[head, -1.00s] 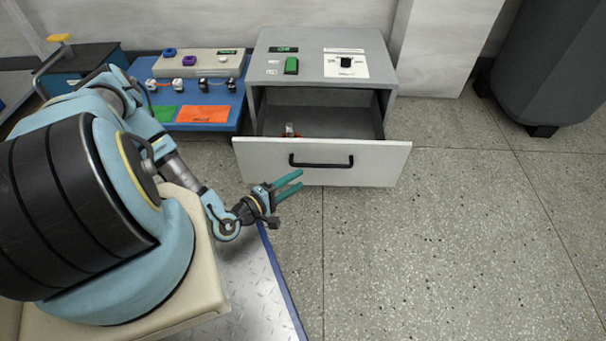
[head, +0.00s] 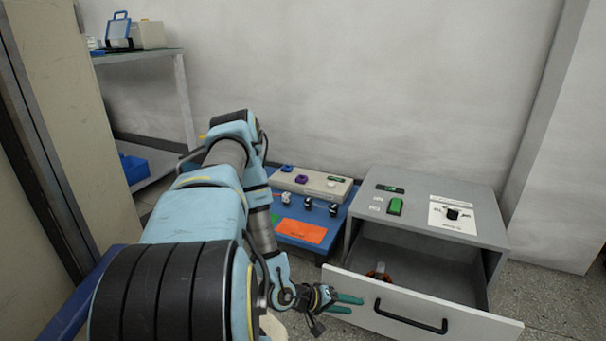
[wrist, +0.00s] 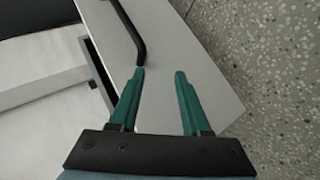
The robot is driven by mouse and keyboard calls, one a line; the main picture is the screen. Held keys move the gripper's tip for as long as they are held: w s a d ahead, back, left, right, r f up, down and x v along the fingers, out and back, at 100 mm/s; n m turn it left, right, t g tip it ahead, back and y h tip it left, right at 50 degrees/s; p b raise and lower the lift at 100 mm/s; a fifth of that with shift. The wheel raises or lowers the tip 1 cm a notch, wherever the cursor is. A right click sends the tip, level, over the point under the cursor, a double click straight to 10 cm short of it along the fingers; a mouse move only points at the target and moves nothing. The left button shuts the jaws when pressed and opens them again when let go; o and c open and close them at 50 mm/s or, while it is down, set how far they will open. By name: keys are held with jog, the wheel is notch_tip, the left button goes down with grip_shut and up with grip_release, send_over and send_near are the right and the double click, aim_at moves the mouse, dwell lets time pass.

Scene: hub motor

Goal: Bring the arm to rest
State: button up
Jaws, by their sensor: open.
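My gripper (head: 350,304) is open and empty, with two green fingers beside the left end of the drawer front. In the wrist view my gripper (wrist: 160,75) shows its fingers spread apart, over the pale drawer front (wrist: 195,85). The black handle (wrist: 130,35) is just beyond the left fingertip; whether they touch I cannot tell. My arm is bent, reaching down from the left of the head view.
The grey cabinet (head: 430,208) has its drawer (head: 470,322) pulled open, with a small orange-red item (head: 379,272) inside. A blue workbench (head: 345,222) with connectors and an orange card (head: 300,231) stands to its left. A shelf (head: 140,56) is further back left.

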jog(key=w+a+r+m+y, duration=0.2)
jog(key=w+a+r+y, duration=0.25)
jog(key=w+a, duration=0.2)
jog(key=a+r+y, duration=0.3)
jog(key=a+r, duration=0.3)
jog(key=r, duration=0.3)
jog(key=a+r+y, duration=0.3)
jog(key=a+r, duration=0.2)
jog(key=r, duration=0.4)
jog(key=s+a+r+g, duration=0.2)
jog(key=s+r, duration=0.8)
jog(key=r, duration=0.2)
notch_tip(320, 180, up, 37)
jog(key=p, duration=3.8)
jog(key=shift+w+r, duration=0.2)
jog(key=shift+w, duration=0.1)
jog(key=shift+o, duration=0.4)
